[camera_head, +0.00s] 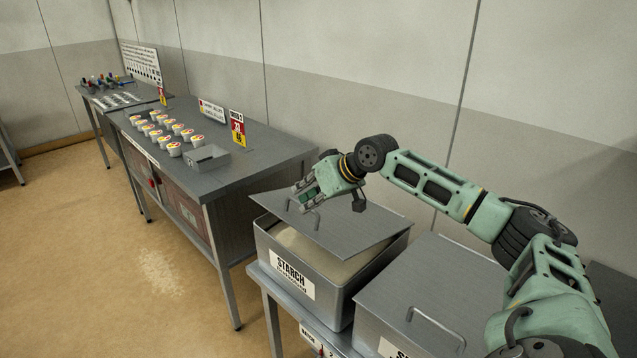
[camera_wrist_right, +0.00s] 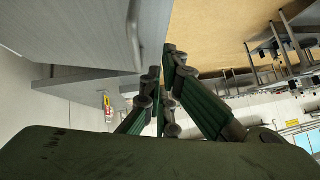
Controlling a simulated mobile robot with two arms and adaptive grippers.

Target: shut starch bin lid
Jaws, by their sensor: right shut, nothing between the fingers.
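The starch bin (camera_head: 285,268) is a grey metal box with a white STARCH label, standing on a metal stand. Its grey lid (camera_head: 350,228) is partly open: its front edge is raised above the rim, and pale starch (camera_head: 310,250) shows through the gap. The lid has a bar handle (camera_head: 317,217) near its front edge. My right gripper (camera_head: 303,198) is shut and empty, close above the lid's front left part near the handle. The right wrist view shows the shut fingers (camera_wrist_right: 163,85) beside the lid's edge (camera_wrist_right: 90,30); contact cannot be told. My left gripper is not in view.
A second bin with its lid flat (camera_head: 430,290) stands to the right, close by. A metal table (camera_head: 250,165) with several white tubs (camera_head: 174,148) and a small open tray (camera_head: 207,158) is at the left. The wall (camera_head: 350,110) is close behind. The floor at left is clear.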

